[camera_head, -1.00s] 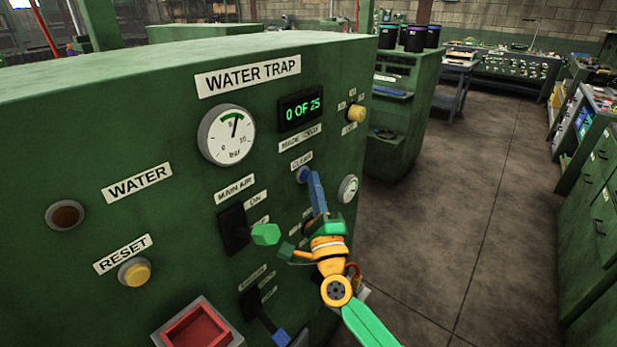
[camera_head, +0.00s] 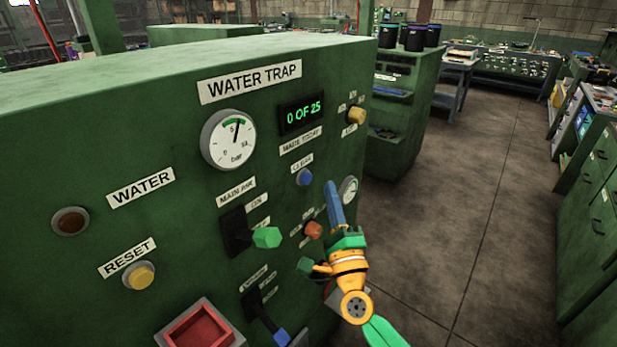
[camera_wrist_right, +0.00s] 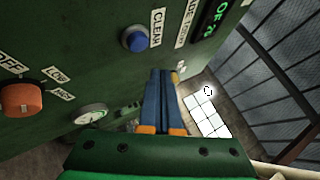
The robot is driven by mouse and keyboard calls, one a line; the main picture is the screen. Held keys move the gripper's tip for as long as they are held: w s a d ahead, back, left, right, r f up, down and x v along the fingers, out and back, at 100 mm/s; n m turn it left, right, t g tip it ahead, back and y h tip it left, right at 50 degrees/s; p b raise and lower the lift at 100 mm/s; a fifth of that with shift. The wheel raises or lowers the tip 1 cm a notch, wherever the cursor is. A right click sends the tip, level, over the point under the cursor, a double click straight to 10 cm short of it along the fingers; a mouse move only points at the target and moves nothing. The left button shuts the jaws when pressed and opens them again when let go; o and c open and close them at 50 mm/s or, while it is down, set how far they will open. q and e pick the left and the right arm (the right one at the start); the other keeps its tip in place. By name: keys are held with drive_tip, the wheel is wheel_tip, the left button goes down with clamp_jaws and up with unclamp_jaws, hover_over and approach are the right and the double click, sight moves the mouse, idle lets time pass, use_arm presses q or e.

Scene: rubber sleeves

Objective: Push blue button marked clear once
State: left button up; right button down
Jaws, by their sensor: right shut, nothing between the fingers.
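The round blue button (camera_head: 304,177) sits on the green panel just under the label CLEAR (camera_head: 302,163). It also shows in the right wrist view (camera_wrist_right: 134,39), beside its label. My right gripper (camera_head: 331,184) is shut and empty, its blue fingers together. In the head view its tips are to the right of the button, with a visible gap between them. In the right wrist view the shut fingers (camera_wrist_right: 160,72) point past the button and do not touch it. My left gripper is in neither view.
The panel carries a green-handled main air switch (camera_head: 266,237), an orange knob (camera_head: 313,229), a small gauge (camera_head: 349,190), a yellow knob (camera_head: 356,115) and a display (camera_head: 301,112) reading 0 OF 25. A yellow reset button (camera_head: 139,275) is lower left. Open floor lies to the right.

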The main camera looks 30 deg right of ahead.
drive_tip(key=shift+s+d, duration=0.25)
drive_tip(key=shift+s, duration=0.3)
drive_tip(key=shift+s+d, duration=0.2)
drive_tip(key=shift+s, duration=0.35)
